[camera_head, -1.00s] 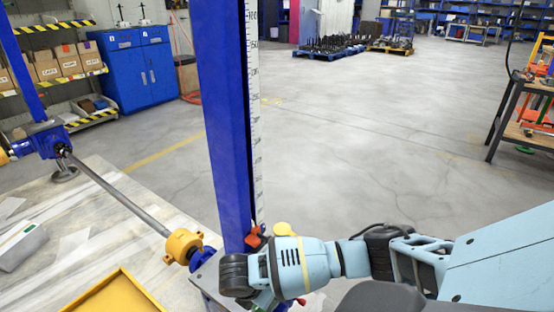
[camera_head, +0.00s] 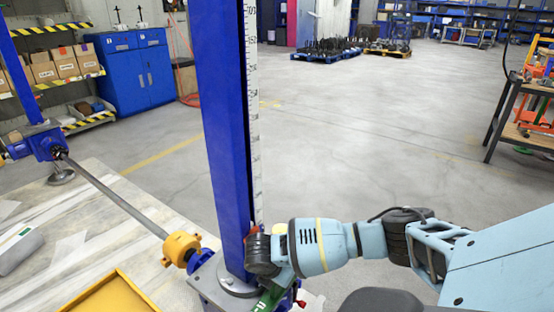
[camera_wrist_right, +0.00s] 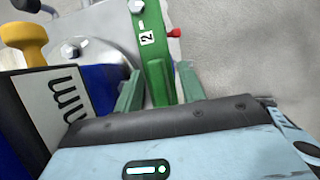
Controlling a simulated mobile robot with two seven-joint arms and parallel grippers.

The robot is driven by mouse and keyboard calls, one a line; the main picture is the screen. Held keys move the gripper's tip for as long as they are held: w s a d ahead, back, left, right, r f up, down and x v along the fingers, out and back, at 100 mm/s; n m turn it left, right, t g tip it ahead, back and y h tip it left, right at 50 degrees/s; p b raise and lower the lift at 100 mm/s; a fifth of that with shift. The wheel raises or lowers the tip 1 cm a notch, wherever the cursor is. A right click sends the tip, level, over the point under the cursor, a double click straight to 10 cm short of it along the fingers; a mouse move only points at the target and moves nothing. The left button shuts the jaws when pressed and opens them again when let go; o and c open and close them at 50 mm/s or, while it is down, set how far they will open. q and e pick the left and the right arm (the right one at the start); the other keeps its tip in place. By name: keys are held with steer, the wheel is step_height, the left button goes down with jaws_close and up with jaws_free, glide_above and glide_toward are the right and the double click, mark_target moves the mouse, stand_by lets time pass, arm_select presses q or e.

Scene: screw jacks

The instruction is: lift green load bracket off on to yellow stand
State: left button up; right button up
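The green load bracket (camera_wrist_right: 151,50), marked with a 2, runs between the fingers of my right gripper (camera_wrist_right: 158,92) in the right wrist view. The fingers stand apart on either side of it and look open; contact is unclear. In the head view part of the green bracket (camera_head: 268,300) shows low beside the foot of the blue column (camera_head: 222,150), below my right wrist. A yellow tray-like piece with a raised rim, perhaps the yellow stand (camera_head: 118,292), is at the bottom left, cut off by the frame. My left gripper is out of view.
A long steel shaft (camera_head: 115,200) runs from a blue gearbox (camera_head: 45,145) to a yellow coupling (camera_head: 180,247) beside the column. A scale (camera_head: 253,120) runs up the column. A red knob (camera_wrist_right: 173,32) is close to the bracket.

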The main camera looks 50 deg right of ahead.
jaws_close()
steer(key=shift+w+r, duration=0.1)
stand_by(0.4)
steer(key=shift+r, duration=0.25)
steer(key=shift+a+r+p, duration=0.1)
steer(key=shift+a+p, duration=0.05)
steer(key=shift+p, duration=0.2)
steer(key=s+a+p, duration=0.3)
steer(key=s+a, duration=0.8)
steer(key=s, duration=0.2)
steer(key=shift+s+a, duration=0.2)
steer(key=shift+s, duration=0.15)
